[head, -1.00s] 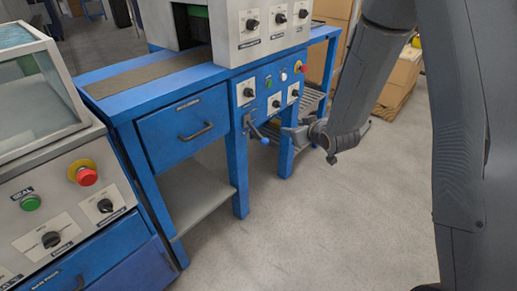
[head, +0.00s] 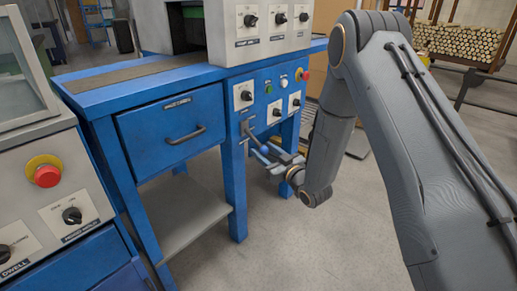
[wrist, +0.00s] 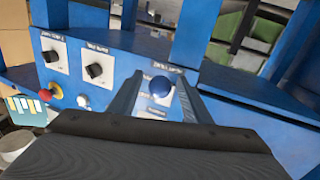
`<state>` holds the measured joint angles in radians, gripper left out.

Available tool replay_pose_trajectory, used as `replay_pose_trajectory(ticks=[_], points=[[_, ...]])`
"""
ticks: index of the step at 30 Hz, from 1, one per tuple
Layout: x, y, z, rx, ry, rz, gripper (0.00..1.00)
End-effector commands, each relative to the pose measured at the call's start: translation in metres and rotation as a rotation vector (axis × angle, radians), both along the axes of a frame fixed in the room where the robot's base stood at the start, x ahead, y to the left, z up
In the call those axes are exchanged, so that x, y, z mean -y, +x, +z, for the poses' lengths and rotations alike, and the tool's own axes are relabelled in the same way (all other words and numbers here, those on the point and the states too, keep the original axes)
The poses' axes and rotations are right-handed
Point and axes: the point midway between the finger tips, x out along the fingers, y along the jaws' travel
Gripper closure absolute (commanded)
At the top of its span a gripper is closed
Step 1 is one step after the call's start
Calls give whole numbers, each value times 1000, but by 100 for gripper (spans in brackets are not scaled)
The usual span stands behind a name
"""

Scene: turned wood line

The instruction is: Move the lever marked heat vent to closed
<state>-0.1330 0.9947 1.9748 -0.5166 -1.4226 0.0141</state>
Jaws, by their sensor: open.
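The lever (head: 253,137) comes out of the blue front panel of the machine bench, slanting down and outward to a blue ball knob (head: 264,149). The knob also shows in the wrist view (wrist: 162,89), with small label plates above and below it; their words are too small to read. My gripper (head: 270,156) is open at the knob. In the wrist view the two fingers of my gripper (wrist: 158,92) stand left and right of the knob, which appears between them. Whether a finger touches it I cannot tell. The shaft is mostly hidden behind the knob there.
The panel also bears dark rotary knobs (head: 246,96), a white button (head: 284,81) and a red stop button (head: 303,75). A blue drawer (head: 173,130) with a handle is left of the lever. Another console (head: 40,215) stands near left. The floor (head: 290,240) in front is clear.

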Motion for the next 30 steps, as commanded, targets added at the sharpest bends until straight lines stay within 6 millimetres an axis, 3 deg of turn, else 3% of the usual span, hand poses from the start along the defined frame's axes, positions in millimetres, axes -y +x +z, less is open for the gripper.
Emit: replay_pose_trajectory(ticks=[9,19,20,27,30], points=[[-24,31,-1,0,0,0,56],[-26,35,-1,-2,-1,0,56],[-26,35,-1,-2,-1,0,57],[-26,35,-1,-2,-1,-1,98],[-26,35,0,-2,-1,-1,100]])
